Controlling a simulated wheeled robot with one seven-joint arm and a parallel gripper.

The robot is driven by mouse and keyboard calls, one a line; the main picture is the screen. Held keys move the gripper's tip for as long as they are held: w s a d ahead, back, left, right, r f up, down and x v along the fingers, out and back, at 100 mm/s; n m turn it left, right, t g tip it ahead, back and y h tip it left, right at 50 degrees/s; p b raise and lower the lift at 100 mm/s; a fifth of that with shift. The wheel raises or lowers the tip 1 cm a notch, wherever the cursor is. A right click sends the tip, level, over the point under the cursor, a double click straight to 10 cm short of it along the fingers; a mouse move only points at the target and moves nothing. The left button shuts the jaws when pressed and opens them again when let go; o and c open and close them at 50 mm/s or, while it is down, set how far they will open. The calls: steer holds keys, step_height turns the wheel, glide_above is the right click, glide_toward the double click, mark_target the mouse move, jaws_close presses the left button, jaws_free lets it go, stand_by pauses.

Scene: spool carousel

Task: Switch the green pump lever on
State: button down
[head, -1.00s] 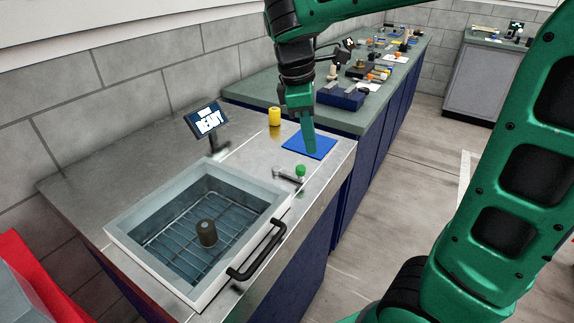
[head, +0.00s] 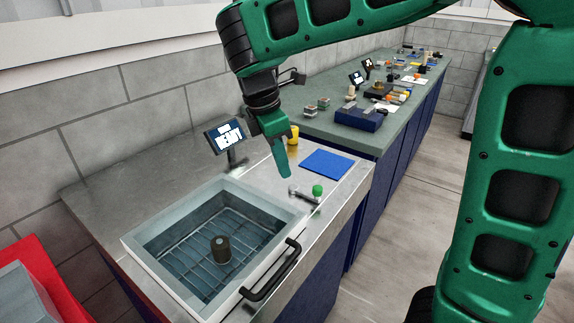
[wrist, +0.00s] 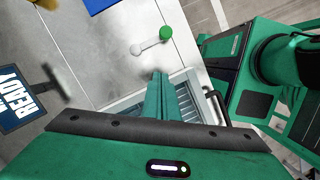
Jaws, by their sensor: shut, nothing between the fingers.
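The pump lever is a pale metal arm (head: 302,193) with a round green knob (head: 317,190) on its right end, set on the steel counter between the basin and the blue mat. In the wrist view the green knob (wrist: 165,33) is ahead of the fingers, with the arm (wrist: 148,45) slanting down to the left. My gripper (head: 286,174) is shut and empty, pointing down above the counter, just left of and behind the lever. In the wrist view my gripper (wrist: 160,75) is apart from the lever.
A basin (head: 135,245) with a wire rack, a dark cylinder (head: 220,249) and a black handle (head: 272,275) is in front. A screen reading READY (head: 227,137) stands behind. A yellow cylinder (head: 294,134) and blue mat (head: 327,163) are nearby. A red box (head: 30,262) is left.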

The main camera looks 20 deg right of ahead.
steer(key=x, duration=0.8)
steer(key=d, duration=0.2)
steer(key=shift+d+r, duration=0.2)
steer(key=shift+d, duration=0.1)
steer(key=shift+w+d, duration=0.15)
steer(key=shift+d, duration=0.55)
